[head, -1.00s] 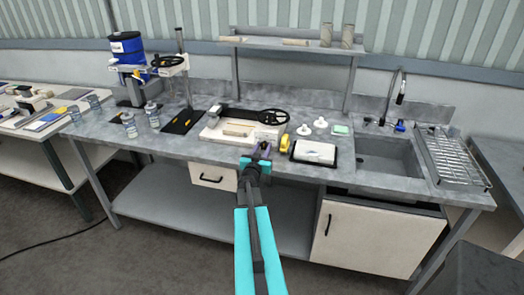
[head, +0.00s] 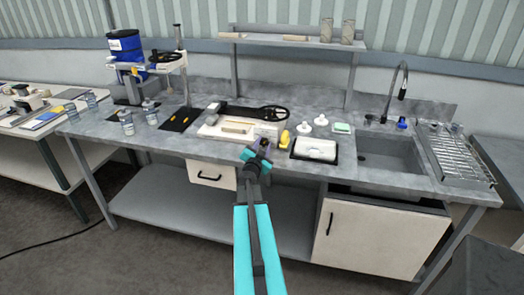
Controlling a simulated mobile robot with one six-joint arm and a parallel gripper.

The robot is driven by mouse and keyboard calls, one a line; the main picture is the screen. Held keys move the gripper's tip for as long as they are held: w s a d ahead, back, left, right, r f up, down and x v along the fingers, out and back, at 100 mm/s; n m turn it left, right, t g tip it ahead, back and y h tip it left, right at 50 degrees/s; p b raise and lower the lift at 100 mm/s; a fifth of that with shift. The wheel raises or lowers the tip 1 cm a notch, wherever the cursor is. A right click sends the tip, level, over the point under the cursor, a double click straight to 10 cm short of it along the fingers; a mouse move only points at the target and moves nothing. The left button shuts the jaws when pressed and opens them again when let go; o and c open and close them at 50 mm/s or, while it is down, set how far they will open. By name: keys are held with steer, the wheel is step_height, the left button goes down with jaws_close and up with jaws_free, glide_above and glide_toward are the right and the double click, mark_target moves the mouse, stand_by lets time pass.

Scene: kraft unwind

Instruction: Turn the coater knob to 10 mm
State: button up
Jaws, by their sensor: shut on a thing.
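My gripper (head: 258,153), with teal fingers, is just in front of the bench's front edge in the picture, shut on a small dark purple thing (head: 265,144). The fingers hide much of this thing, so I cannot tell whether it is the coater knob or whether it is fixed to anything. Behind it on the bench is a white board (head: 210,131) with a black frame and a black wheel (head: 272,113), possibly the coater. No 10 mm mark or scale is readable at this size.
A yellow object (head: 284,138) and a black-edged tray (head: 314,149) with a white block are right of my gripper. The sink (head: 392,152) is farther right. A stand with a dark base (head: 180,120) and clear bottles (head: 127,123) are at left. A drawer (head: 212,174) sits below.

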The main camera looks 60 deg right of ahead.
steer(key=m+b, duration=0.1)
steer(key=m, duration=0.1)
steer(key=m+b, duration=0.1)
steer(key=m, duration=0.1)
steer(key=s+m+b, duration=0.1)
steer(key=shift+d+f+m, duration=0.1)
steer(key=shift+d+m, duration=0.15)
steer(key=shift+m, duration=0.15)
steer(key=o, duration=1)
steer(key=shift+o, duration=0.2)
steer(key=shift+w+a, duration=0.1)
steer(key=shift+w, duration=0.05)
steer(key=shift+w+a, duration=0.1)
steer(key=shift+a, duration=0.35)
steer(key=shift+p+v, duration=0.4)
steer(key=shift+v, duration=3.2)
